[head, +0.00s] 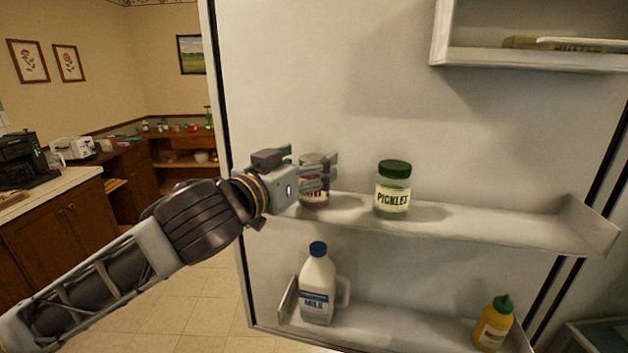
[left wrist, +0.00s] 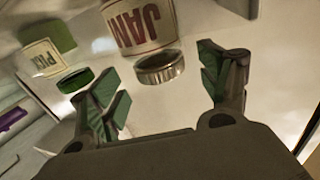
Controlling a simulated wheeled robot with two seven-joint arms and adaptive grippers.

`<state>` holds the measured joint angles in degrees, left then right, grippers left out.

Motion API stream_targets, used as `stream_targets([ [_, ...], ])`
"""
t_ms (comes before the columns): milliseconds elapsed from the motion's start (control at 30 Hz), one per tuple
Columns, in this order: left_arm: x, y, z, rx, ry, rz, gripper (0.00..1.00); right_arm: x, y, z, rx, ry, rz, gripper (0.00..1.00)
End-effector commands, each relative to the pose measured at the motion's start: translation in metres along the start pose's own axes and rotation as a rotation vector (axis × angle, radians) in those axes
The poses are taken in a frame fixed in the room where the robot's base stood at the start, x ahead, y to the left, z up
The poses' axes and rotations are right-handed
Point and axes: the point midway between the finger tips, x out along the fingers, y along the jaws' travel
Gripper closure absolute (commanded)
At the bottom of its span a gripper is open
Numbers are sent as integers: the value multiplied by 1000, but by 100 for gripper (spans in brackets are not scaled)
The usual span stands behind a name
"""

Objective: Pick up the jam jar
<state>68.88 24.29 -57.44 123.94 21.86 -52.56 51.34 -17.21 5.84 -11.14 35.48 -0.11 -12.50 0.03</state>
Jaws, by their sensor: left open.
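The jam jar (head: 315,203) stands upright at the left end of the middle door shelf, partly hidden behind my left gripper (head: 326,173) in the head view. In the left wrist view the jam jar (left wrist: 140,25) appears inverted, with a red JAM label and a metal-looking lid. The left gripper (left wrist: 160,66) is open there, with its two green-padded fingers spread to either side of the lid. The lid lies between and just beyond the fingertips; I cannot tell whether either finger touches it. My right gripper is in neither view.
A green-lidded pickle jar (head: 393,190) stands just right of the jam jar on the same shelf (head: 500,225). A milk jug (head: 318,285) and a yellow bottle (head: 494,325) are on the shelf below. An upper bin (head: 480,57) holds a butter package. Shelf right of the pickles is clear.

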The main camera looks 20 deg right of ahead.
Motion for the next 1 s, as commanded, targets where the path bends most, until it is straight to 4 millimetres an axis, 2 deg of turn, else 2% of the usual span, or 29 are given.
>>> stream_targets([
  [200,22,-1,-2,0,0,0,23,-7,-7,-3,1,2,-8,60],
  [333,29,-1,-1,1,0,0,23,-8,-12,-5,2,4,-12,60],
  [867,30,-1,0,1,0,0,23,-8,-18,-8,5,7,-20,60],
  [1000,30,-1,0,0,0,0,41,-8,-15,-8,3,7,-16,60],
])
